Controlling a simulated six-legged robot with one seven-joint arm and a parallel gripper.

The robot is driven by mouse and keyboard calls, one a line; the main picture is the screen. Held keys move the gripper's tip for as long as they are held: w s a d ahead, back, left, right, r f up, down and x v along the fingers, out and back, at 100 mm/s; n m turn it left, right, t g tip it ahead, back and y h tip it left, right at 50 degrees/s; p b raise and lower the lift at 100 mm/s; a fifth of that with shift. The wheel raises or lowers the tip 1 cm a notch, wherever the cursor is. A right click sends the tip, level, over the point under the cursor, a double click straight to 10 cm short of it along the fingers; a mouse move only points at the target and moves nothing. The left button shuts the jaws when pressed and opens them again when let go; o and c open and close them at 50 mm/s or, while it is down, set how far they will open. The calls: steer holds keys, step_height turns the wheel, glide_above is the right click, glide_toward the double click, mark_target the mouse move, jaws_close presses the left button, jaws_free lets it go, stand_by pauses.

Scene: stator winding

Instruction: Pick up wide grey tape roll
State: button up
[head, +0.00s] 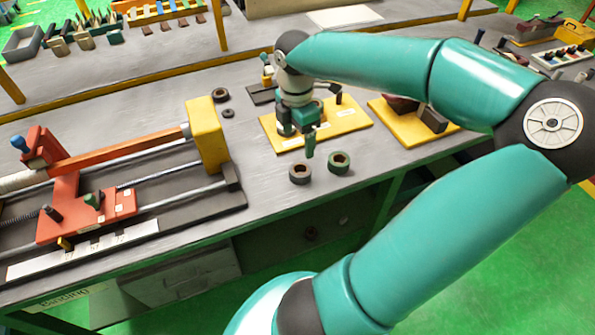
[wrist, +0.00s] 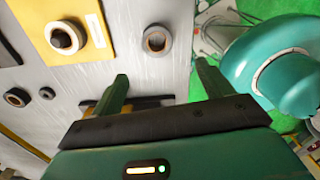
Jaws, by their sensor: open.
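A grey tape roll (head: 300,173) with a brown core lies flat near the front edge of the bench in the head view. A dark green roll (head: 339,162) lies just right of it, apart from it. My gripper (head: 309,150) points down above the bench, close behind and above the two rolls. In the wrist view my gripper (wrist: 162,82) has its fingers spread, with nothing held. One roll (wrist: 157,40) with a brown core shows beyond the fingertips; I cannot tell which of the two it is. The other may be hidden by the gripper body.
A yellow board (head: 345,122) with fittings lies behind the rolls, with another yellow board (head: 412,138) to its right. Two small dark rings (head: 220,94) lie further back. A red and yellow winding machine (head: 207,135) stands at left. The bench edge is close to the rolls.

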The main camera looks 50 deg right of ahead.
steer(key=d, duration=0.1)
glide_above(300, 169)
steer(key=s+a, duration=0.1)
steer(key=f, duration=0.7)
steer(key=shift+s+a, duration=0.1)
steer(key=shift+s, duration=0.1)
steer(key=f, duration=0.5)
steer(key=shift+w+a+f, duration=0.15)
steer(key=shift+w+f, duration=0.05)
steer(key=shift+f, duration=0.2)
steer(key=shift+c, duration=0.2)
steer(key=c, duration=1.1)
